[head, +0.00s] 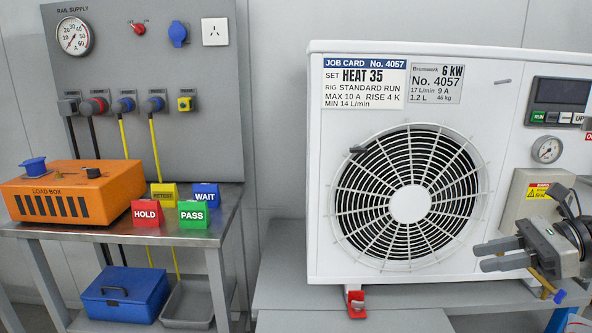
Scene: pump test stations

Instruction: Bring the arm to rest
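My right gripper (480,257) comes in from the right edge, in front of the lower right part of the white pump unit (325,190). Its two grey fingers point left with a gap between them, and I see nothing held there. Whether the fingers touch the unit's casing cannot be told. The wrist partly covers a beige box with a yellow and red label (537,191) on the unit. My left gripper is not in view.
A yellow hose end with a blue tip (545,285) hangs just below my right gripper. A red clamp (356,303) sits at the unit's lower edge. The left steel table (190,238) holds an orange load box (75,193) and several coloured signs.

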